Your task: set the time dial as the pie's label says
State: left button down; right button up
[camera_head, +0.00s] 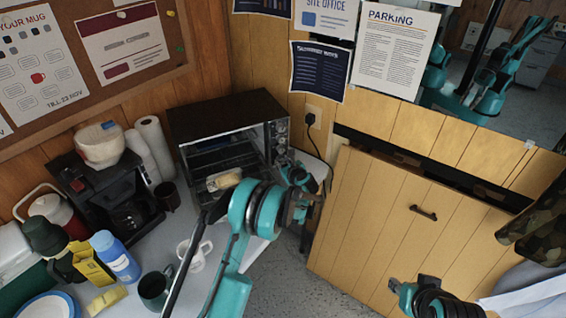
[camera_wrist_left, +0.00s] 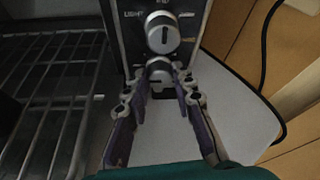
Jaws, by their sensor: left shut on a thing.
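The toaster oven (camera_head: 225,112) stands at the back of the counter with its front open and its knobs on the right-hand panel. My left gripper (camera_head: 291,165) is at the lower part of this panel. In the left wrist view, its two fingers are closed on the sides of the lowest visible knob (camera_wrist_left: 159,71). Another knob (camera_wrist_left: 162,33) with a dark pointer line sits just above, with "LIGHT" printed beside it. A small pale item (camera_head: 224,180), possibly the pie, is at the oven's open front; no label is readable. My right gripper (camera_head: 405,290) is low at right, its fingers unclear.
A wire rack (camera_wrist_left: 50,95) lies left of the panel. A black cord (camera_head: 326,165) hangs beside the oven. A white mug (camera_head: 196,254), a dark mug (camera_head: 155,288) and a coffee maker (camera_head: 110,195) crowd the counter. A wooden panel (camera_head: 385,225) with a handle stands at right.

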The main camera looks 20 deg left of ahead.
pick_arm(q)
jog(key=shift+m, duration=0.3)
jog(key=m+g+y, duration=0.1)
jog(key=m+y+b, duration=0.1)
jog(key=m, duration=0.1)
jog(key=shift+w+d+f+g, duration=0.1)
jog(key=shift+w+d+g, duration=0.1)
jog(key=shift+g, duration=0.2)
jog(key=m+g+y+b, duration=0.1)
jog(key=m+y, duration=0.1)
jog(key=m, duration=0.1)
jog(key=shift+w+d+f+m+b, duration=0.1)
jog(key=shift+m+b, duration=0.25)
jog(key=shift+m, duration=0.05)
jog(key=m+y, duration=0.1)
jog(key=m, duration=0.1)
jog(key=shift+m+g+y+b, duration=0.3)
jog(key=shift+y+b, duration=0.05)
jog(key=shift+y, duration=0.05)
jog(key=shift+w+d+f+m+y, duration=0.1)
jog(key=shift+m+y, duration=0.6)
jog(key=shift+m, duration=0.6)
jog(key=c, duration=1.3)
grip_release()
jog(key=shift+o, duration=0.2)
